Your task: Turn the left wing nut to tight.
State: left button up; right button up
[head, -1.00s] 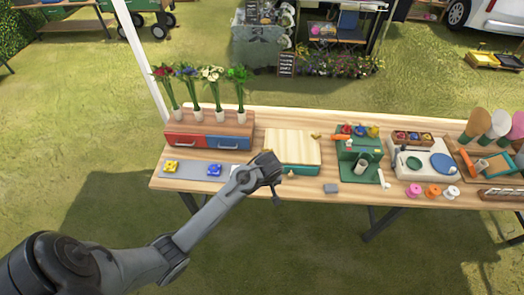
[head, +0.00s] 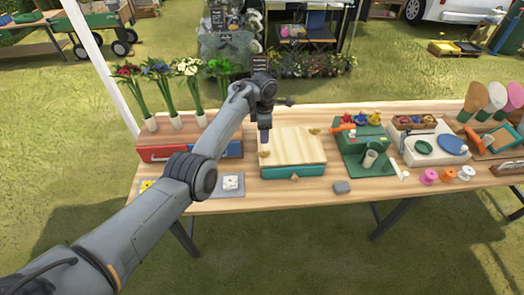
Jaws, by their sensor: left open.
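The flower press, a pale wooden board (head: 292,143) on a green base (head: 285,172), stands in the middle of the table. A small tan wing nut (head: 264,153) sits at its left edge. A second wing nut (head: 314,131) is at its far right. My left gripper (head: 265,138) points down just above the left wing nut, and its fingers partly cover the area behind it. It is open; whether the fingertips touch the nut cannot be told. My right gripper is not in view.
A red and blue drawer box (head: 228,150) with flowers in vases stands left, partly behind my left arm. A green stand (head: 368,160) is to the right of the press. A grey block (head: 342,187) lies near the front edge (head: 270,205).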

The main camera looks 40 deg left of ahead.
aim_at(263, 153)
pick_arm(q)
notch_tip(263, 153, down, 10)
jog(key=b, duration=0.3)
jog(key=shift+r+b, duration=0.25)
jog(key=shift+b, duration=0.05)
jog(key=shift+c, duration=0.5)
grip_shut()
